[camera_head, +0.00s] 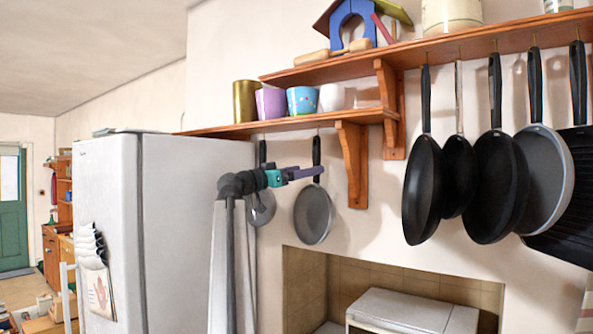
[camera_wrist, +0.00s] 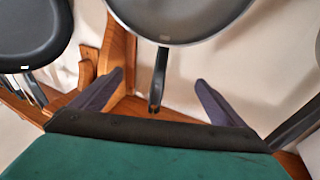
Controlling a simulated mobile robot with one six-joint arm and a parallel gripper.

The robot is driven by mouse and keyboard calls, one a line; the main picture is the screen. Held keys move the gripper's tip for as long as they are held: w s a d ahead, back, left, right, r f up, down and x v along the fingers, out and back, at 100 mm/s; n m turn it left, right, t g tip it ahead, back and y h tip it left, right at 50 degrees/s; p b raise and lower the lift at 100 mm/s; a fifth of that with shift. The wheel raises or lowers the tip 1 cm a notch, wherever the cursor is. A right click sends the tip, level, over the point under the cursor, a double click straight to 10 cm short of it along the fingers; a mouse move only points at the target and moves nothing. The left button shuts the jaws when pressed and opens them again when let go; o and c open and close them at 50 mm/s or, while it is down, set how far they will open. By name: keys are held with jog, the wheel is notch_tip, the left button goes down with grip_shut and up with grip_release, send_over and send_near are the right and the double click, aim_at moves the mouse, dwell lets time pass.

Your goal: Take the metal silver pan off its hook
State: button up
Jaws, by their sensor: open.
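A silver-grey pan (camera_head: 313,214) with a black handle hangs upright, handle up, below the lower shelf in the head view. My gripper (camera_head: 320,172) appears in front of its handle, its dark purple fingers pointing right. In the wrist view, which looks upside down, the pan's grey disc (camera_wrist: 180,18) is at the top, and its black handle (camera_wrist: 160,72) runs down between my open fingers (camera_wrist: 159,80). The handle seems to lie beyond the fingertips, and no contact shows. The hook is too small to tell.
A second grey pan (camera_head: 263,211) hangs left, partly behind my arm. A wooden bracket (camera_head: 352,165) stands right of the silver-grey pan. Several larger pans (camera_head: 422,190) hang further right. The lower shelf (camera_head: 290,124) holds cups; a fridge (camera_head: 140,235) stands left.

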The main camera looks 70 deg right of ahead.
jog(key=shift+b+x, duration=1.05)
jog(key=shift+x, duration=1.25)
grip_shut()
